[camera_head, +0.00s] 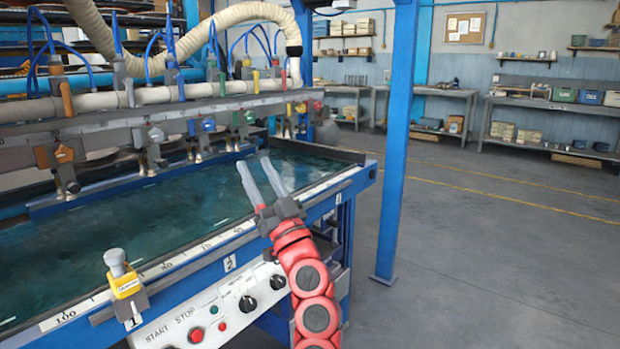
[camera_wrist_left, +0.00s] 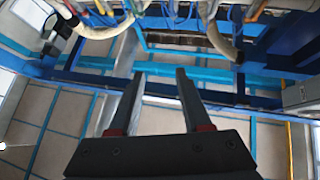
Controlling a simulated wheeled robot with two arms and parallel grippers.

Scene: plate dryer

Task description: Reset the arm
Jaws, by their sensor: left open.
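My red left arm (camera_head: 309,280) rises from the bottom of the head view in front of the plate dryer (camera_head: 150,205). My left gripper (camera_head: 253,162) is open and empty, its two grey fingers pointing up and to the left over the right end of the dryer's dark green bed. In the left wrist view the same gripper (camera_wrist_left: 160,73) shows its two dark fingers apart with nothing between them. Beyond them are hoses (camera_wrist_left: 225,38), blue beams and panelling. My right gripper is not in view.
A control panel (camera_head: 215,316) with knobs and buttons is on the dryer's front. A yellow-labelled clamp (camera_head: 125,280) sits on the front rail. Valves and hoses hang above the bed. A blue post (camera_head: 398,140) stands right of the arm. The floor further right is clear.

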